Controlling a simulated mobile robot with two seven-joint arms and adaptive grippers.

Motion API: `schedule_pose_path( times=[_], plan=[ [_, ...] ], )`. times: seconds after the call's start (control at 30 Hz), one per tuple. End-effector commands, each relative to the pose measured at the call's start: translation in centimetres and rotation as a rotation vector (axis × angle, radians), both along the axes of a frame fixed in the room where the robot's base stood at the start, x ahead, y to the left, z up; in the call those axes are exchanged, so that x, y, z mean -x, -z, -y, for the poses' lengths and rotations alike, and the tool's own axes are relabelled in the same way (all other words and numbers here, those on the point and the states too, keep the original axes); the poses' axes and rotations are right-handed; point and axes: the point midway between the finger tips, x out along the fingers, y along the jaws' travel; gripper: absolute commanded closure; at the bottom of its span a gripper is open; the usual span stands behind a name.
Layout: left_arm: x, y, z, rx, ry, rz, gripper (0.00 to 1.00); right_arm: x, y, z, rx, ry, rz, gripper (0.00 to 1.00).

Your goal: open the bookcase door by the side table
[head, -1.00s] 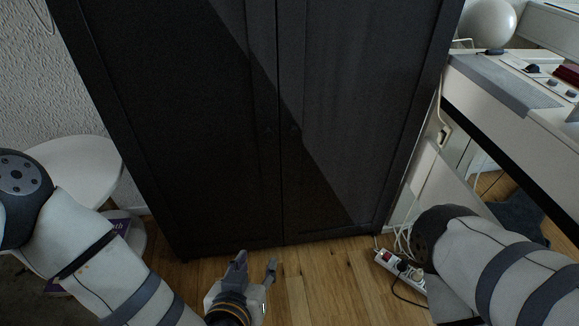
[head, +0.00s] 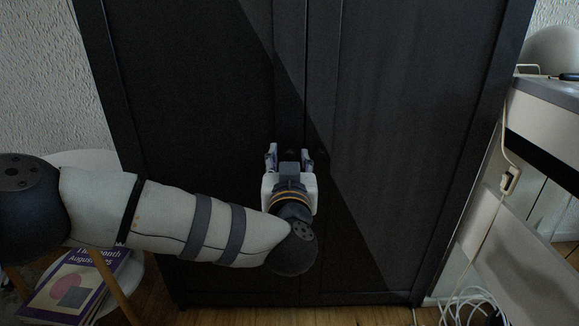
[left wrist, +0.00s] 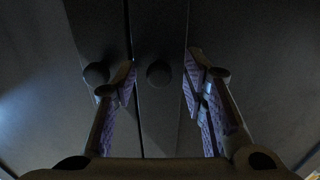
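The dark bookcase (head: 390,130) fills the middle of the head view, its two doors shut. The left door (head: 190,120) is on the side of the white side table (head: 75,158). My left gripper (head: 289,158) is in front of the doors at knob height, fingers pointing at them. In the left wrist view my gripper (left wrist: 160,82) is open, with one round knob (left wrist: 159,73) between its fingers but no visible contact. It appears to be the left door's knob, the wrist picture seeming inverted. The other knob (left wrist: 96,74) is outside the fingers. My right gripper is out of view.
A purple-covered book (head: 75,285) lies low by the side table. At the right stand a white desk-like piece (head: 550,115) and a hanging cable with a plug (head: 510,180). Loose white cables (head: 470,305) lie on the floor at the bookcase's right corner.

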Motion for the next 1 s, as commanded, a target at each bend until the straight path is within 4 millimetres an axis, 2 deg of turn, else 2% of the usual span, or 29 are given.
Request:
schedule_pose_path(
  times=[0.2, 0.4, 0.63, 0.77, 0.87, 1.0],
  plan=[
    [-0.1, -0.1, 0.0, 0.000, 0.001, 0.000, 0.61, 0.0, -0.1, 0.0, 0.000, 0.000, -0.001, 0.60],
    [0.0, -0.1, 0.0, 0.000, 0.001, 0.000, 1.00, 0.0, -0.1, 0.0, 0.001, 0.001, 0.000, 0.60],
    [0.1, -0.1, 0.0, 0.000, 0.003, 0.000, 1.00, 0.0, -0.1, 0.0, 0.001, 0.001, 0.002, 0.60],
    [0.9, -0.4, -0.2, -0.001, 0.023, -0.001, 1.00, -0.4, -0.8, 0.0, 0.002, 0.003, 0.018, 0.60],
    [2.3, -0.8, -0.4, -0.004, 0.060, 0.001, 1.00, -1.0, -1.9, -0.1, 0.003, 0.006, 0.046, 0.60],
    [5.5, -1.3, -1.2, -0.004, 0.148, 0.001, 1.00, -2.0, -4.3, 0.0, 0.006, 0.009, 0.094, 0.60]
  ],
)
